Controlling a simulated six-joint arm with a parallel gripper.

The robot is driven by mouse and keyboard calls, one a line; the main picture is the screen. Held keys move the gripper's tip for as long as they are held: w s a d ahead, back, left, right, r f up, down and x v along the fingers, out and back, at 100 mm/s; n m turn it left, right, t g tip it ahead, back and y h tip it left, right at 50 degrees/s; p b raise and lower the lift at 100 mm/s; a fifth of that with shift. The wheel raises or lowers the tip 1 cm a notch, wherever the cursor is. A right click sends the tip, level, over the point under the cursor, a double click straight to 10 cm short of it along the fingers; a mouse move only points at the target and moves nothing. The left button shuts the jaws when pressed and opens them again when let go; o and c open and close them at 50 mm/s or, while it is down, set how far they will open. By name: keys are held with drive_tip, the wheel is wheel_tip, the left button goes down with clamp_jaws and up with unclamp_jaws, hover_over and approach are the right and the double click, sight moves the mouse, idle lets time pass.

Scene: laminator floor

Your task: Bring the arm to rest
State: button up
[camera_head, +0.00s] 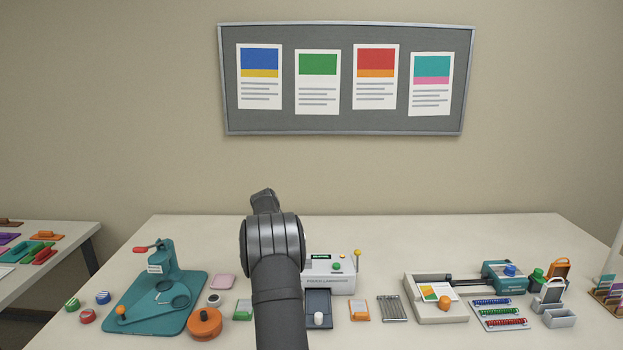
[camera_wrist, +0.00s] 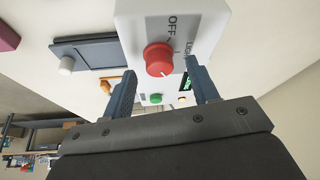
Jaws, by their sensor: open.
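My gripper (camera_wrist: 158,88) is open in the wrist view, with its two dark fingers apart and nothing held between them. Beyond the fingertips is the white laminator (camera_wrist: 205,18) with a red knob (camera_wrist: 158,60) marked OFF. The knob appears between the fingers; I cannot tell whether they touch it. A green button (camera_wrist: 156,98) and a small lit display show past the knob. In the head view my dark arm rises in front of the pouch laminator (camera_head: 328,277) and hides its left part. The gripper itself is hidden there.
The white table (camera_head: 390,240) holds a teal press (camera_head: 160,300) and an orange round piece (camera_head: 204,323) at left. At right are a tray with a card (camera_head: 437,312), spiral combs (camera_head: 499,312) and grey bins (camera_head: 558,318). A poster board (camera_head: 345,110) hangs on the wall.

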drive_tip(key=shift+w+d+f, duration=0.1)
drive_tip(key=shift+d+f, duration=0.1)
drive_tip(key=shift+f, duration=0.4)
drive_tip(key=shift+r, duration=0.15)
